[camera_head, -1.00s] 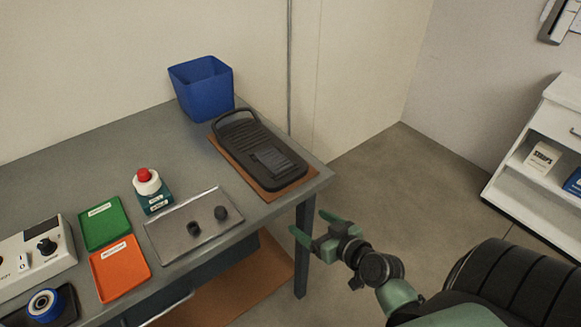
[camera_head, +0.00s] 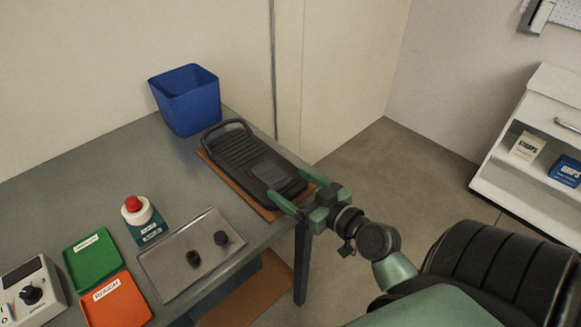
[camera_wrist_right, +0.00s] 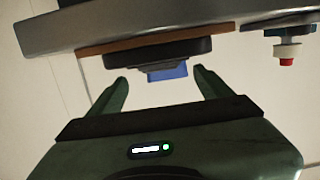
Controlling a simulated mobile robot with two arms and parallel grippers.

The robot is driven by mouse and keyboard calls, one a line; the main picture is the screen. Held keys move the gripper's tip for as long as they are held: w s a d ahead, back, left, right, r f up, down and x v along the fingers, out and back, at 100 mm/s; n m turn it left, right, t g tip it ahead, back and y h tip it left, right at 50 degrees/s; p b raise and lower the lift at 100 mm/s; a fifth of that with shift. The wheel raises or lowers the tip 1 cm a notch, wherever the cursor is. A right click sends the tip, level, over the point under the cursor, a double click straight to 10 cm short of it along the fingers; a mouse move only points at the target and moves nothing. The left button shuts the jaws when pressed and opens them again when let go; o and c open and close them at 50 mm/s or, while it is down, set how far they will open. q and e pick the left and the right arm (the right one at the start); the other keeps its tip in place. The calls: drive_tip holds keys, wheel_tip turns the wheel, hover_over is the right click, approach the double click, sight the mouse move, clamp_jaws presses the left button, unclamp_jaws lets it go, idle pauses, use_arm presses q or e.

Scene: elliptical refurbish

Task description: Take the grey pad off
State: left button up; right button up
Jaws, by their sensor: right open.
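A black foot pedal (camera_head: 236,150) with a ribbed top and a raised loop at its far end lies on a brown mat (camera_head: 232,181) at the table's right end. The grey pad (camera_head: 270,174) is a small dark rectangle on the pedal's near part. My right gripper (camera_head: 290,186) is open and empty at the pedal's near end, one finger towards each side. In the right wrist view the pedal (camera_wrist_right: 150,52) shows edge-on, ahead of and between the open fingers (camera_wrist_right: 161,78). I cannot tell whether a finger touches it. My left gripper is out of view.
A blue bin (camera_head: 187,100) stands behind the pedal. A white shelf (camera_head: 535,150) stands at right.

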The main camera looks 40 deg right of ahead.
sight(274, 173)
drive_tip(key=w, duration=0.1)
drive_tip(key=w+p, duration=0.1)
drive_tip(key=w, duration=0.3)
drive_tip(key=shift+w+a+f+p, duration=0.25)
drive_tip(key=shift+f+p, duration=0.05)
drive_tip(key=shift+w+f, duration=0.15)
drive_tip(key=shift+w, duration=0.3)
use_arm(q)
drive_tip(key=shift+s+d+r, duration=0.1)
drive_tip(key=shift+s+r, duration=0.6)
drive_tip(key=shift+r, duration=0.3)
use_arm(e)
clamp_jaws()
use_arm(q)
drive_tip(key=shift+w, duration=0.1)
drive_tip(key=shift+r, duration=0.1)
